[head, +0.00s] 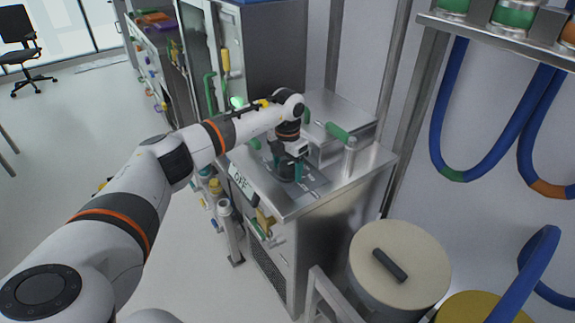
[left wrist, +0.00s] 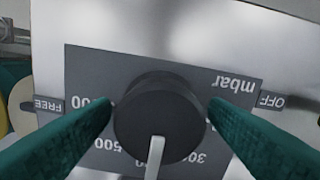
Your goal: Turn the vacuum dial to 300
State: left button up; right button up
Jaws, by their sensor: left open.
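The vacuum dial (left wrist: 160,115) is a round black knob on a dark grey scale plate (left wrist: 90,65) marked "mbar". Its light pointer bar (left wrist: 156,155) points to the bottom of the left wrist view, between the upside-down 500 (left wrist: 118,146) and 300 (left wrist: 200,158) marks. My left gripper (left wrist: 160,108) is open, with one teal finger on each side of the dial. The fingertips are close to its sides; I cannot tell whether they touch. In the head view my left gripper (head: 290,171) points down at the cabinet top and hides the dial. My right gripper is not in view.
The steel cabinet (head: 340,205) has a raised box with a green handle (head: 338,131) behind the gripper. FREE (left wrist: 47,104) and OFF (left wrist: 272,101) labels flank the plate. A beige-lidded drum (head: 425,262) stands at front right, and blue hoses (head: 510,130) hang at right. Open floor lies left.

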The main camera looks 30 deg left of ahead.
pick_arm(q)
jog(key=c, duration=1)
jog(key=shift+n, duration=0.3)
jog(key=n+p, duration=0.1)
jog(key=n, duration=0.2)
jog(key=shift+r, duration=0.15)
jog(key=shift+n+p, duration=0.9)
jog(key=shift+n, duration=1.2)
jog(key=o, duration=1)
